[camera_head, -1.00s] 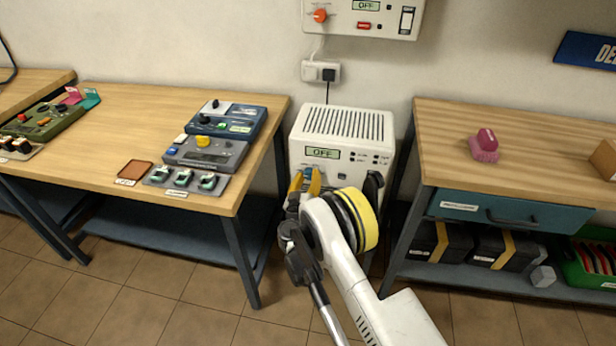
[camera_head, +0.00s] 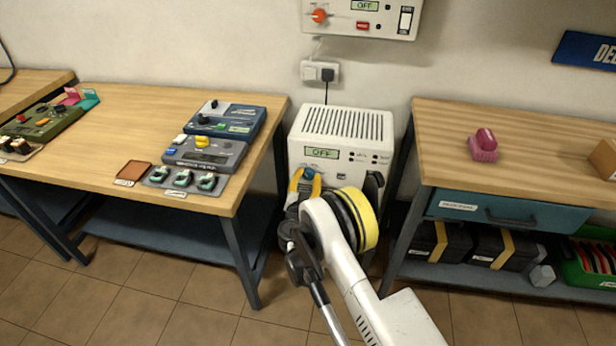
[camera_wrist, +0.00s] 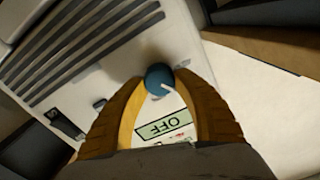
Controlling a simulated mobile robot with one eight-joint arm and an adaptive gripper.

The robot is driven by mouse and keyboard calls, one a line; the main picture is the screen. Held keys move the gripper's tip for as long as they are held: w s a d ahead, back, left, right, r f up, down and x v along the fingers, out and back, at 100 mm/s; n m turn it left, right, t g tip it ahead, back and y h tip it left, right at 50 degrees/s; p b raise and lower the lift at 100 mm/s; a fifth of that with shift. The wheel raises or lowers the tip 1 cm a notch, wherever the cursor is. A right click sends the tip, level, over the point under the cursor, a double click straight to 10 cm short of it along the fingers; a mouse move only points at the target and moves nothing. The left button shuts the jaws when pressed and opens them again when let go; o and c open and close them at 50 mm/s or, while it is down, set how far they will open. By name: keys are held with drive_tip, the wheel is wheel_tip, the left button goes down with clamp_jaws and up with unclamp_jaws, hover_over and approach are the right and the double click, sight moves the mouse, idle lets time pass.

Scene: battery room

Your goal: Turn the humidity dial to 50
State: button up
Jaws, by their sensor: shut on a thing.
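The white dehumidifier cabinet (camera_head: 341,124) stands on the floor between two benches, with a grille on top. Its small display (camera_head: 322,153) reads OFF; it also shows upside down in the wrist view (camera_wrist: 163,128). The blue humidity dial (camera_wrist: 159,79) has a white pointer mark and sits between the tips of my yellow fingers. My gripper (camera_head: 304,178) is at the cabinet's front, below the display, shut on the dial. The dial's scale is mostly hidden by the fingers, so I cannot read its setting.
A wall unit (camera_head: 362,17) with an orange knob hangs above. The left bench (camera_head: 110,130) holds several devices. The right bench (camera_head: 550,150) holds a pink object (camera_head: 484,146). A power socket (camera_head: 320,71) is on the wall behind the cabinet.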

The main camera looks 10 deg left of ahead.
sight(310, 148)
drive_tip(key=shift+m, duration=0.3)
drive_tip(key=o, duration=1.2)
drive_tip(key=shift+c, duration=0.2)
wheel_tip(310, 148, up, 10)
